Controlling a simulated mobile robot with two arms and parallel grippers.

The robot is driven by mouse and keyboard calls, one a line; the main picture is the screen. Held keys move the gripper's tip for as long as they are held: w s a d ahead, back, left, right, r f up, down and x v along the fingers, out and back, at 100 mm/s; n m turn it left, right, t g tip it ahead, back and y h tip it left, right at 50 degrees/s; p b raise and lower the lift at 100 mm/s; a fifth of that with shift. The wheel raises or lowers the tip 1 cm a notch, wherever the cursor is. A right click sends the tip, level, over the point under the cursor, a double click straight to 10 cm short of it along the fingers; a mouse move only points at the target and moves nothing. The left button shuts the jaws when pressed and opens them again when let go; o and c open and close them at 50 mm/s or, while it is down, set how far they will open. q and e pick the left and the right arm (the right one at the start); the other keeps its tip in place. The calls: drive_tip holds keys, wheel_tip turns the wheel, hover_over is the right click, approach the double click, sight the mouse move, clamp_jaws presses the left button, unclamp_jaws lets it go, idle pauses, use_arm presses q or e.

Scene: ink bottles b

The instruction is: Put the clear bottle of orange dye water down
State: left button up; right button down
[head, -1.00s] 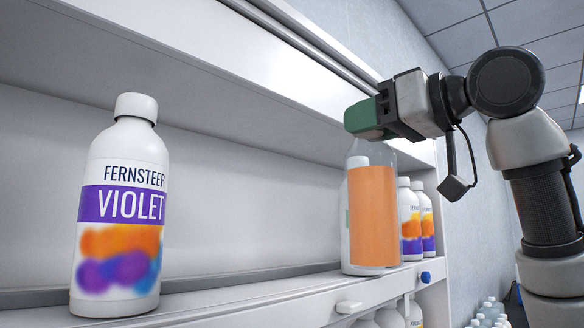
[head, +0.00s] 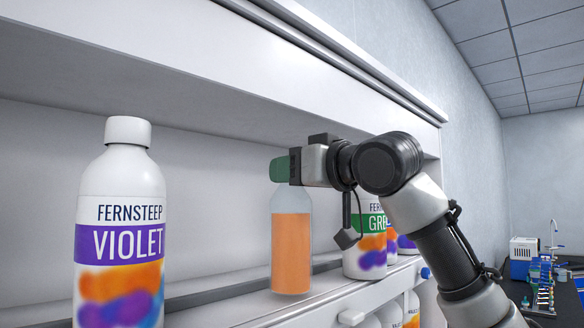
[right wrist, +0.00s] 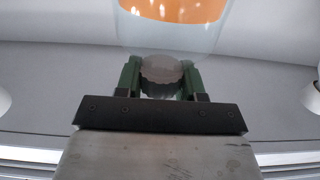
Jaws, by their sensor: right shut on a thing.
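The clear bottle of orange dye water (head: 292,245) is upright at the shelf in the head view. Its base appears at the level of the shelf board, but I cannot tell whether it touches. My right gripper (head: 281,169) is shut on its top, with green fingers around the cap. The right wrist view shows the grey cap (right wrist: 161,74) between the two green fingers, with orange liquid (right wrist: 175,8) in the clear bottle beyond. My left gripper is not in view.
A white violet-labelled bottle (head: 120,225) stands on the shelf (head: 225,306) at left. A green-labelled bottle (head: 366,240) and others stand close on the right. Shelf space between the violet and clear bottles is bare. An upper ledge (head: 230,80) overhangs.

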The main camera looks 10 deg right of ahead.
drive_tip(key=shift+d+f, duration=0.15)
drive_tip(key=shift+f, duration=0.1)
drive_tip(key=shift+s+f, duration=0.1)
drive_tip(key=shift+f, duration=0.05)
drive_tip(key=c, duration=0.7)
unclamp_jaws()
